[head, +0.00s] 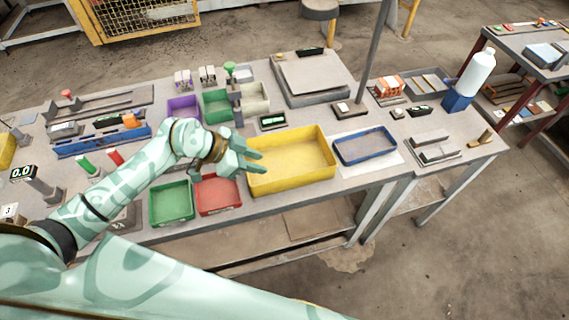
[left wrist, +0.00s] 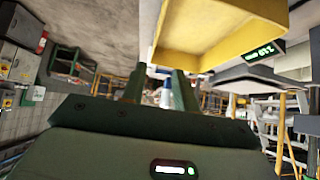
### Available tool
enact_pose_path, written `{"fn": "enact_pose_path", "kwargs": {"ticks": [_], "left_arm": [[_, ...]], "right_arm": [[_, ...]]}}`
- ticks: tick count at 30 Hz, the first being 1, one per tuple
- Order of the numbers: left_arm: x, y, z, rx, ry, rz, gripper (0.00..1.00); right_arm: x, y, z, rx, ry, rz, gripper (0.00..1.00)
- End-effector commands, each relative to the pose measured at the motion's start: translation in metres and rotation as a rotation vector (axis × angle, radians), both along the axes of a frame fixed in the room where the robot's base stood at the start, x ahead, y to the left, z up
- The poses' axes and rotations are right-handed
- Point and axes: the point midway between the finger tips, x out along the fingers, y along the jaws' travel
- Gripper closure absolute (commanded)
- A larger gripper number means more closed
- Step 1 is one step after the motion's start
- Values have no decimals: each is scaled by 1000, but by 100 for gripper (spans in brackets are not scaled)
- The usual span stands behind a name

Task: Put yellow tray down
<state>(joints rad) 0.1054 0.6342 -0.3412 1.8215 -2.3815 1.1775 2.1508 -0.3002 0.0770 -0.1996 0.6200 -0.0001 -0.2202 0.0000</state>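The yellow tray (head: 292,163) sits on the workbench near its front edge, upright and empty. It also shows large at the top of the left wrist view (left wrist: 215,35). My left gripper (head: 254,152) is at the left end of the tray, over its left rim. Its two fingers stand apart in the left wrist view (left wrist: 162,90), with a clear gap and no tray wall visible between them. Whether a finger touches the rim, I cannot tell. My right gripper is not in view.
A blue tray (head: 365,146) stands just right of the yellow one. A red bin (head: 218,194) and a green bin (head: 171,203) are to its left. A small display (head: 272,121) and a grey scale (head: 310,77) are behind. The bench front edge is close.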

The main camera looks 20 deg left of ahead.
Motion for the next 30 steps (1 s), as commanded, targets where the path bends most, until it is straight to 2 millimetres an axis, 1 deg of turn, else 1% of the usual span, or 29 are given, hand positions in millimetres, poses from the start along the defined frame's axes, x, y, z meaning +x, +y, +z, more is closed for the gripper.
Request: {"fn": "enact_pose_path", "kwargs": {"ticks": [1,4,9,12,17,21,24,27,30], "left_arm": [[4,-8,-9,-4,1,-1,70],[15,-24,-28,-4,0,-2,70],[29,-45,-55,-3,-1,-2,70],[34,-52,-63,-2,-3,-3,70],[38,-60,-71,-2,-2,-3,70],[44,-76,-89,-2,-2,-3,70],[49,-84,-99,-2,-2,-2,70],[52,-88,-103,-2,-3,-3,70],[52,-89,-103,-1,-2,-3,70]], "right_arm": [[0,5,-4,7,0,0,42],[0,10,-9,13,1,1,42],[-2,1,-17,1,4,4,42],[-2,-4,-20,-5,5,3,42],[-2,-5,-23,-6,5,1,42],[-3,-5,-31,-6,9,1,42],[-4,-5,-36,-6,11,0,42],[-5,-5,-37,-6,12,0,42],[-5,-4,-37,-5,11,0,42]]}}
